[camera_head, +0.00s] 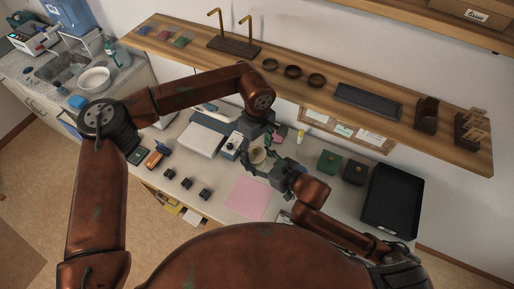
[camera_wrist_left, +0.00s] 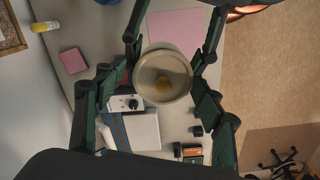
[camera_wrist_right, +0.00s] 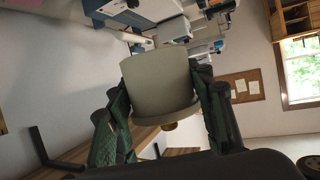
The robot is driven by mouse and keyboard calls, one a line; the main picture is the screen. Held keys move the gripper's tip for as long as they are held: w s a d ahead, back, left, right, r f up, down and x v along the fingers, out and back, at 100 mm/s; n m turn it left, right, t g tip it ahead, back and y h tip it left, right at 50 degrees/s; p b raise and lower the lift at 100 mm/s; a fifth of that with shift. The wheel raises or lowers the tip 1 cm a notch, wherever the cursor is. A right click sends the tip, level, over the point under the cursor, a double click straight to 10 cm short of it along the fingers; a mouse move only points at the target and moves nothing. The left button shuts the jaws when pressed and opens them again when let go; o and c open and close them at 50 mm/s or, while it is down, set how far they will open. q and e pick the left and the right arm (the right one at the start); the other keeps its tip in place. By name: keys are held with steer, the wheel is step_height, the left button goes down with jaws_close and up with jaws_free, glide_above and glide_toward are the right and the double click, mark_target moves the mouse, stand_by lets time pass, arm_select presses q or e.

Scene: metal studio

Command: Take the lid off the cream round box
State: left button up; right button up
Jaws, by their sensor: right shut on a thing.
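The cream round box (camera_head: 257,156) is held up above the table between my two grippers. In the right wrist view its plain body (camera_wrist_right: 160,82) sits between the fingers of my right gripper (camera_wrist_right: 163,100), which is shut on it. The lid rim (camera_wrist_right: 168,116) and its tan knob show on the lower side. In the left wrist view the round lid (camera_wrist_left: 148,62) faces the camera, with the knob (camera_wrist_left: 164,86) in its middle. The fingers of my left gripper (camera_wrist_left: 172,28) are open on both sides of the lid; contact cannot be told.
A pink sheet (camera_head: 247,197) lies on the table below. A white-and-blue device (camera_head: 232,146) stands close to the left of the grippers. Green and dark boxes (camera_head: 329,163) and a black tray (camera_head: 392,203) stand at right. A wooden shelf (camera_head: 350,116) runs behind, above the table.

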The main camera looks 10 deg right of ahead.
arm_select(q)
steer(key=c, duration=0.9)
steer(key=shift+w+d+r, duration=0.1)
steer(key=shift+c, duration=0.2)
steer(key=shift+r, duration=0.35)
steer(key=shift+r, duration=0.85)
